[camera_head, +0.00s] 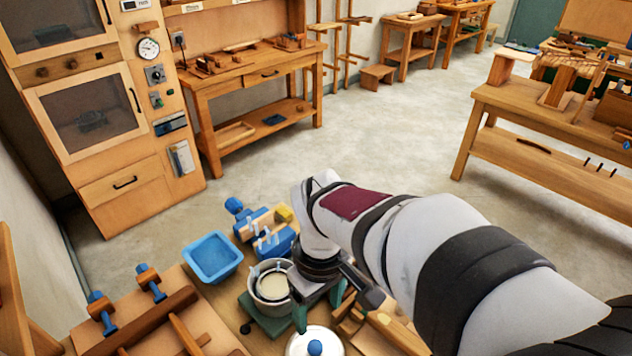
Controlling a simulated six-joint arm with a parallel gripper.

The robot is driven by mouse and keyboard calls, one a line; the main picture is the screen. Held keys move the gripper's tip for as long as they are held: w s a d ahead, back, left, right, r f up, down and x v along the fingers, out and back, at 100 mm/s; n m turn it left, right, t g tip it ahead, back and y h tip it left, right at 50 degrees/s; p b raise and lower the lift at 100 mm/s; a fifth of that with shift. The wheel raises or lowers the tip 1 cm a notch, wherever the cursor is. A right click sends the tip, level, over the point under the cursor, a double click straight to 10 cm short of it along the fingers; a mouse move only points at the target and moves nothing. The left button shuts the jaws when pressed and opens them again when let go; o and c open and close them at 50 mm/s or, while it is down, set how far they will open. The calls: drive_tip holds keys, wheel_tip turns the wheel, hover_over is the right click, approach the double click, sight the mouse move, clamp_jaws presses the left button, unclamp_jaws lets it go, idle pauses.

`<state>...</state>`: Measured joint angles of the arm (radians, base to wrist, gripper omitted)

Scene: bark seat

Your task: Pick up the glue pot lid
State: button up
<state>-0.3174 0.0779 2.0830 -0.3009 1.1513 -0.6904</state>
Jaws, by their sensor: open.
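The glue pot lid (301,346) is a pale round disc with a blue knob on top, and it is cut off by the bottom edge of the view. The glue pot (258,294) is a grey metal pot with pale contents, standing open just left of my gripper on a green base. My gripper (320,307) points down with its greenish fingers apart, above and just behind the lid in the picture. I see nothing between the fingers. Their exact height over the lid cannot be told.
A blue tray (212,258) and blue clamps (272,240) lie left of and behind the pot. A wooden frame with blue-handled clamps (150,315) fills the lower left. Wooden pieces (352,322) lie right of the gripper. Open floor (350,140) stretches beyond.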

sight(315, 346)
drive_tip(key=shift+n, duration=0.6)
drive_tip(key=f, duration=0.5)
drive_tip(key=w+f, duration=0.1)
drive_tip(key=f, duration=1)
drive_tip(key=shift+w+a+f, duration=0.2)
drive_tip(key=shift+a+f, duration=0.05)
drive_tip(key=shift+a, duration=0.05)
clamp_jaws()
